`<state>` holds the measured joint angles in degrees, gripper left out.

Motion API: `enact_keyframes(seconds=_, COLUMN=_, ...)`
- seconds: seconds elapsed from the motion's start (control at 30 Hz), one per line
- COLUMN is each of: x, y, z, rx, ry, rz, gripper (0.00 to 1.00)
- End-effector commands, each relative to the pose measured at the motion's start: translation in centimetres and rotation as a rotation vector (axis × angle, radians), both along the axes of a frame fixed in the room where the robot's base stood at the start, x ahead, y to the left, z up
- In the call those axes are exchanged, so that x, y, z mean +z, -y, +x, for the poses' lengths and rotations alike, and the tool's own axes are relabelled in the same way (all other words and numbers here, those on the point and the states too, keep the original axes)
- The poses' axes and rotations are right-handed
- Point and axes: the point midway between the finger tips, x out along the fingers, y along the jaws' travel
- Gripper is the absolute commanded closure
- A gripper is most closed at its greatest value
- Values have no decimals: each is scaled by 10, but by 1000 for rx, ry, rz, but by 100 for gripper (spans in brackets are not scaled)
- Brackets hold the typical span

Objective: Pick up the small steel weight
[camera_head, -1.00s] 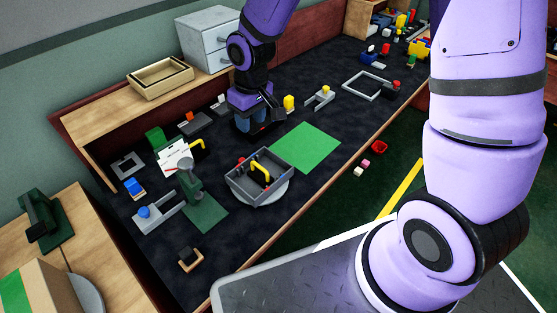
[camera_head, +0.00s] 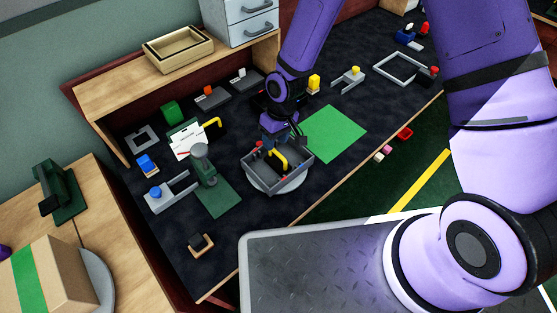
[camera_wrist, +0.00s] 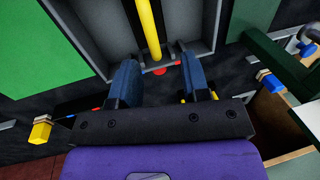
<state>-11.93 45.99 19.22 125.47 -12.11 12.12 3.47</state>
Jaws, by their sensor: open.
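I cannot pick out the small steel weight with certainty in either view. My gripper (camera_head: 292,134) hangs at the back edge of a grey tote (camera_head: 295,178) with a yellow handle (camera_head: 279,157). In the wrist view, the two blue fingers of my gripper (camera_wrist: 163,70) are apart, with a small red thing (camera_wrist: 159,71) between and beyond them, by the wall of the tote (camera_wrist: 208,30). Nothing is seen held. The tote holds small parts too small to name, and my arm hides part of the bench behind it.
The tote stands on a round grey plate (camera_head: 266,187). A green mat (camera_head: 335,132) lies to its right. A green press (camera_head: 203,165) stands to its left. Several small parts lie along the back. The dark front left area is mostly clear.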

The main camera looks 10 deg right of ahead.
Motion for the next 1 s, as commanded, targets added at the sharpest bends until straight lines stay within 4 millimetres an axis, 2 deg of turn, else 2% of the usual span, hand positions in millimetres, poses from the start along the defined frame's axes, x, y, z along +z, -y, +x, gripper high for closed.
enact_keyframes(seconds=0.17, x=-12, y=2, z=-2, rx=0, ry=-3, rz=-2, gripper=57)
enact_keyframes(seconds=0.4, x=-44, y=5, z=-9, rx=0, ry=-2, rz=-1, gripper=57)
enact_keyframes(seconds=0.5, x=-52, y=4, z=-10, rx=0, ry=-1, rz=-1, gripper=57)
enact_keyframes(seconds=0.8, x=-56, y=3, z=-10, rx=0, ry=1, rz=-1, gripper=57)
enact_keyframes(seconds=1.0, x=-55, y=3, z=-10, rx=-1, ry=0, rz=-1, gripper=100)
